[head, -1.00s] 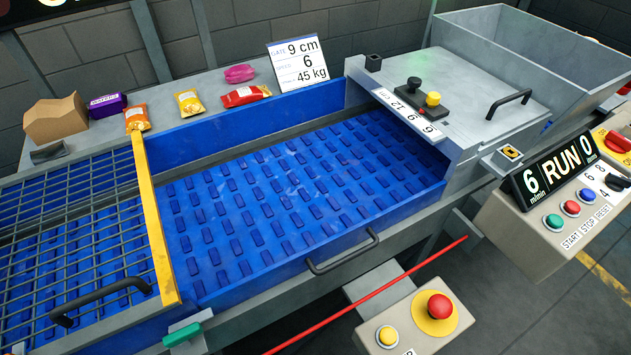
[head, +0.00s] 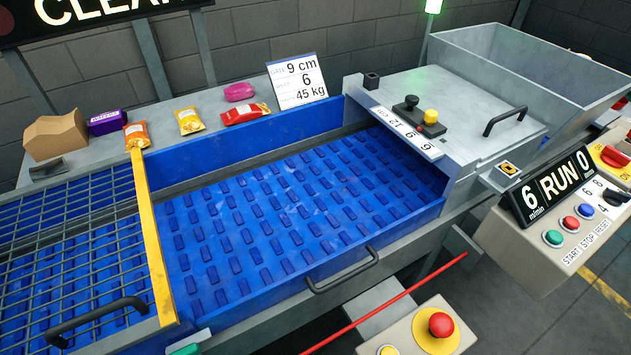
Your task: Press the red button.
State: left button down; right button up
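A large red mushroom button (head: 440,325) sits on a yellow round plate on a beige box at the bottom right. A smaller red button (head: 571,223) sits in a row on the control panel (head: 530,262) at the right, between a green button (head: 552,238) and a blue button (head: 586,210). The labels beside the row read START, STOP, RESET. The panel's display (head: 560,183) reads 6 m/min, RUN and 0. Neither of my grippers is in view.
A blue cleated conveyor (head: 265,225) fills the middle. A grid guard (head: 75,240) covers its left part. A red cord (head: 385,305) runs in front. Several food packs lie on the back ledge. A yellow button (head: 388,350) is cut by the lower edge.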

aim_at(571, 223)
jog(key=k+j+z, duration=0.1)
jog(key=z, duration=1.4)
